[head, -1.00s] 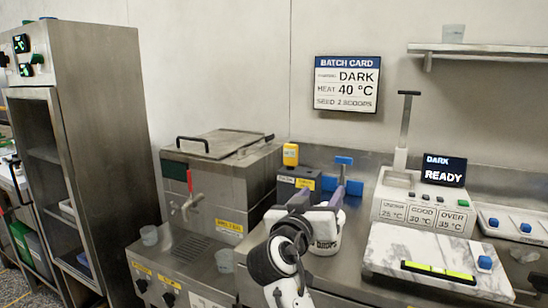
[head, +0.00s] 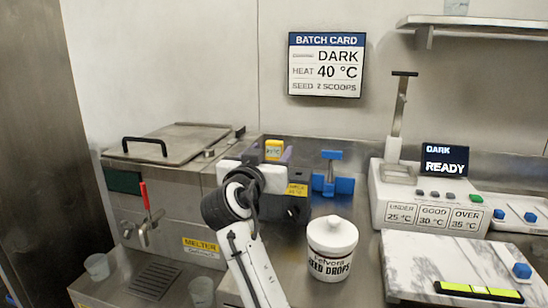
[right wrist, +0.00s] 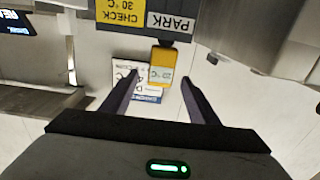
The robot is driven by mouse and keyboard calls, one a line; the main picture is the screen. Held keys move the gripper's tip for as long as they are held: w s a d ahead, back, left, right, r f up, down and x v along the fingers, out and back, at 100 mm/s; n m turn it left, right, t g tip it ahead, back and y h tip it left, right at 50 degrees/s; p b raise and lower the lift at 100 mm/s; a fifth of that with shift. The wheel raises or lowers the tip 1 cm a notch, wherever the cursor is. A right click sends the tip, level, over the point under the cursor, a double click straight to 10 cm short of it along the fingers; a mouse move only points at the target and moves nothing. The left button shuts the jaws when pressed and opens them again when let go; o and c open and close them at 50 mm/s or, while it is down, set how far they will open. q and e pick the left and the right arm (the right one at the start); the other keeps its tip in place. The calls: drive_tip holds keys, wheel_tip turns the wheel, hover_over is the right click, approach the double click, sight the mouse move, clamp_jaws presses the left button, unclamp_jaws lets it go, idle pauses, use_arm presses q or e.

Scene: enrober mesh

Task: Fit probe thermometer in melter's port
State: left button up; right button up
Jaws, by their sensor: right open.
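The probe thermometer (head: 274,150) is a yellow body standing in a dark holder (head: 296,203) right of the melter. In the right wrist view the thermometer (right wrist: 162,66) shows its yellow case and pale display. My right gripper (head: 264,150) is open. In the wrist view its two dark fingers (right wrist: 160,80) lie either side of the thermometer's near end, apart from it; depth is hard to judge. The steel melter (head: 135,205) has a lid and a red-handled tap. A small round fitting (head: 209,153) sits beside the lid; I cannot tell whether it is the port. My left gripper is out of view.
A white seed drops jar (head: 331,248) stands right of my forearm. A blue stand (head: 332,180) is behind it. The tempering meter (head: 425,200) and marble slab (head: 455,262) are at right. Clear cups (head: 97,266) stand before the melter. The holder bears a PARK label (right wrist: 170,22).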

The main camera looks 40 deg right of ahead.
sight(273, 146)
drive_tip(key=x, duration=0.4)
drive_tip(key=shift+r, duration=0.25)
drive_tip(key=c, duration=1.2)
drive_tip(key=shift+o, duration=0.2)
drive_tip(key=shift+r, duration=0.1)
